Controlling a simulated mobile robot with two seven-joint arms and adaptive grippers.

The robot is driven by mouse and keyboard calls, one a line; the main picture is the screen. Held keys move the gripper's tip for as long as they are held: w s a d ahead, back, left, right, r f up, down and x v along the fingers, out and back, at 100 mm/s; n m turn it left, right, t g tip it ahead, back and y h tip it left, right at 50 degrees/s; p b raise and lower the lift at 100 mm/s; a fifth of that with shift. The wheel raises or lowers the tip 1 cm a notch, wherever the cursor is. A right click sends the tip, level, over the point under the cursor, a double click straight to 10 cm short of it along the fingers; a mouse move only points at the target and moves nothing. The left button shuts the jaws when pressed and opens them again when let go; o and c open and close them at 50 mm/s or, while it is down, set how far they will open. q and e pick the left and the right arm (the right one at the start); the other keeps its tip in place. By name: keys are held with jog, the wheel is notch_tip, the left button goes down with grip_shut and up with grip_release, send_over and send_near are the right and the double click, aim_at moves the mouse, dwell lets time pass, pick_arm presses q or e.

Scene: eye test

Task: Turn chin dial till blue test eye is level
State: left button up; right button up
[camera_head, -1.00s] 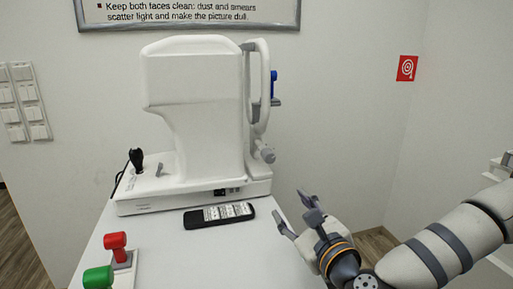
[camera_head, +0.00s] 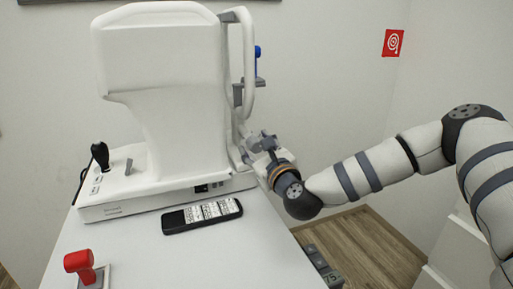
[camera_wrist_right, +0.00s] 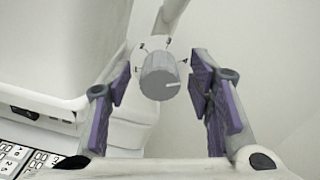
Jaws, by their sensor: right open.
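The chin dial (camera_wrist_right: 160,78) is a grey round knob with a pale line on its face, pointing right in the wrist view. Dark tick marks show on the pale surround above it. My right gripper (camera_head: 262,146) is at the chin rest side of the white eye machine (camera_head: 165,60). In the wrist view its open purple-padded fingers (camera_wrist_right: 161,84) stand on either side of the dial, with a gap on both sides. In the head view the gripper largely hides the dial. The blue test eye (camera_head: 257,52) shows beside the upright frame; its level is unclear. My left gripper is out of view.
A black remote or keypad (camera_head: 202,216) lies on the white table (camera_head: 190,262) in front of the machine. A black joystick (camera_head: 100,155) stands on its base at left. A red-handled item (camera_head: 80,264) is at the near left. A red sign (camera_head: 393,42) hangs on the wall.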

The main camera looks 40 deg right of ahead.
grip_shut()
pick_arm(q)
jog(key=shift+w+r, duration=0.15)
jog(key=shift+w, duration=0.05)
pick_arm(e)
jog(key=shift+n, duration=0.4)
jog(key=n+p, duration=0.1)
jog(key=n, duration=0.3)
jog(key=shift+r+n+p, duration=0.2)
jog(key=shift+n+p, duration=0.2)
jog(key=n+p, duration=0.1)
jog(key=n, duration=0.3)
jog(key=shift+n, duration=0.3)
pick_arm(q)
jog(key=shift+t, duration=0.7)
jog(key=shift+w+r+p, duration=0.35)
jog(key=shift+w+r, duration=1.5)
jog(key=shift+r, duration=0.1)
pick_arm(e)
jog(key=shift+f+n, duration=0.15)
jog(key=shift+n, duration=0.65)
jog(key=shift+f, duration=0.1)
